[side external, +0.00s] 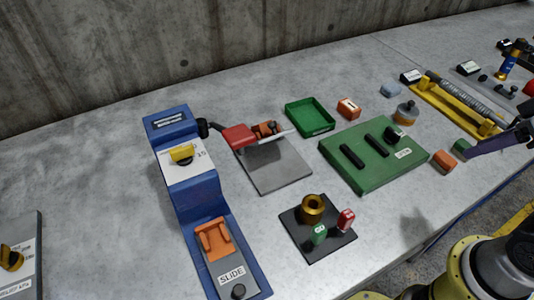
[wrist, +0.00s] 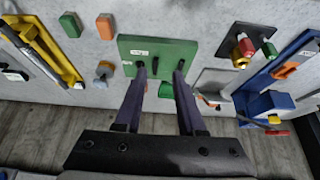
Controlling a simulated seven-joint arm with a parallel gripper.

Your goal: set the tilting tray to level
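A grey plate (side external: 275,165) beside the blue machine is what I take for the tilting tray. A pale strip along its back edge looks slanted, with orange-brown pieces (side external: 265,129) by it. How far it tilts I cannot tell. The plate also shows in the wrist view (wrist: 213,78). A red lever (side external: 237,137) with a black pivot joins the blue machine (side external: 188,180) and ends by the plate's back edge. My gripper (wrist: 160,68) has two purple fingers standing apart with nothing between them, over the green slotted block. In the side view only part of it shows at the right edge.
The green slotted block (side external: 365,172) lies right of the plate, with a green open box (side external: 310,117) behind. A black base (side external: 312,243) with a brass ring stands in front. A yellow rail fixture (side external: 440,103) is at right.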

